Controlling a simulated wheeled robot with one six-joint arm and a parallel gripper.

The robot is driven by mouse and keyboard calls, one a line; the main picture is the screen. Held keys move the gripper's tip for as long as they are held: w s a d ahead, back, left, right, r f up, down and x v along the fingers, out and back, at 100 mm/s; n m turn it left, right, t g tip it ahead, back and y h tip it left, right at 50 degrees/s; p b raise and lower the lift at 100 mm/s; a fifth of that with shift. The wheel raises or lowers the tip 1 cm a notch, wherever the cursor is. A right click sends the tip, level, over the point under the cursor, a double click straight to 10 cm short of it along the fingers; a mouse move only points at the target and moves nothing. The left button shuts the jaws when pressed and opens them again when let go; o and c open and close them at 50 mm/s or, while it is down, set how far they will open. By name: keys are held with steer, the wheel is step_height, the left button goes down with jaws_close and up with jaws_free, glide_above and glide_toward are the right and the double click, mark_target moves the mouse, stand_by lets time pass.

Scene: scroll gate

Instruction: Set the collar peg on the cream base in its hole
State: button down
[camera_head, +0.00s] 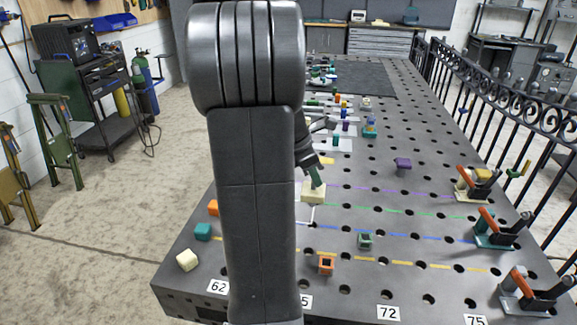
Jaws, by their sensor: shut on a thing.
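The cream base (313,194) is a small block on the dark perforated table, just right of my arm. A dark green peg (316,177) stands slightly tilted over it; its lower end meets the top of the base in the picture. My gripper (313,165) is shut on the upper part of this peg. The view is too small to tell a collar on it, or whether its tip is inside the hole. My arm hides the area left of the base.
An orange block (326,263), a green block (364,241) and a purple block (402,166) stand on the table (420,300). Toggle clamps (497,229) line the right edge. More small parts crowd the far end. Free room lies right of the base.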

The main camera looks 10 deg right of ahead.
mark_target(311, 189)
steer(key=shift+s+d+f, duration=0.15)
steer(key=shift+d+f, duration=0.05)
step_height(311, 189, down, 6)
steer(key=b, duration=0.6)
steer(key=shift+b, duration=0.35)
steer(key=shift+f+p, duration=0.1)
steer(key=shift+p, duration=0.2)
steer(key=shift+f, duration=0.15)
steer(key=shift+f, duration=0.35)
steer(key=shift+f+b, duration=0.85)
steer(key=shift+f, duration=0.75)
stand_by(0.6)
steer(key=c, duration=1.4)
jaws_free()
